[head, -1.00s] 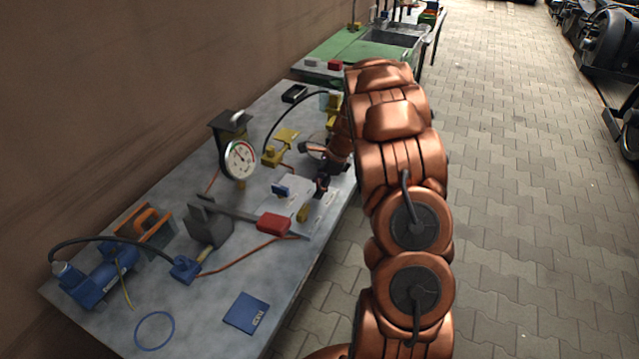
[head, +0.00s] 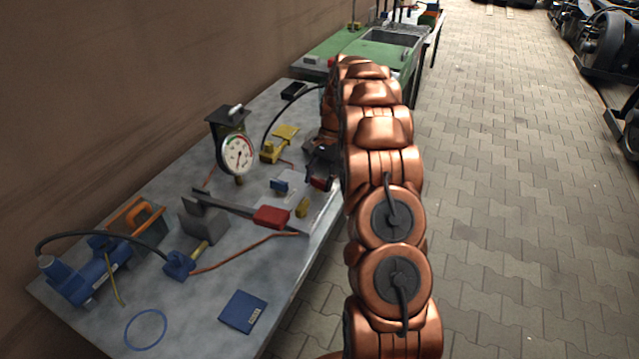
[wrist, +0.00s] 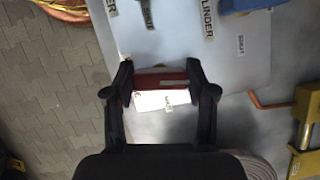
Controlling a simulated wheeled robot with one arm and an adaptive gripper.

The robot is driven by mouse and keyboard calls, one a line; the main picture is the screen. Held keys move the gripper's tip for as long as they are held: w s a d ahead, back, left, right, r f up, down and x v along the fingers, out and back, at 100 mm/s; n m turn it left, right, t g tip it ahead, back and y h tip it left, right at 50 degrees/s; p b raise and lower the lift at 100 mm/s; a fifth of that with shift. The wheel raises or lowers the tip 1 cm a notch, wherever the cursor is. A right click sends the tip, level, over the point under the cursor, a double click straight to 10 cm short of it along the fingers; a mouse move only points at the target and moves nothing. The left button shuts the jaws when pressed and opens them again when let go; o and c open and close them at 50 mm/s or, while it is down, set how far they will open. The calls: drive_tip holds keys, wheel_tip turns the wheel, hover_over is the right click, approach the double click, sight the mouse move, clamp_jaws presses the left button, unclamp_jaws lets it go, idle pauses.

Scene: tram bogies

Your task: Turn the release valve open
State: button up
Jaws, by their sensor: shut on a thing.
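My gripper (wrist: 163,88) is shut on a small red and white block (wrist: 162,80), held between its two black fingers in the wrist view. In the head view the gripper (head: 322,172) is at the right side of the bench, partly hidden by my arm, with the red of the block (head: 320,184) showing. It is by a pale labelled board (head: 297,190). A yellow hand pump (head: 279,144) and a blue pump (head: 95,275) stand on the bench. I cannot tell which part is the release valve.
A round dial gauge (head: 238,155) stands behind the board. A red-gripped lever (head: 271,217), a blue block (head: 279,185) and a yellow block (head: 302,207) are close by. Hoses cross the grey bench (head: 195,320).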

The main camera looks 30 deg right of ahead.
drive_tip(key=shift+n+g+b, duration=0.3)
drive_tip(key=shift+n+b, duration=0.1)
drive_tip(key=shift+n, duration=0.7)
drive_tip(key=o, duration=1.2)
drive_tip(key=shift+c, duration=0.2)
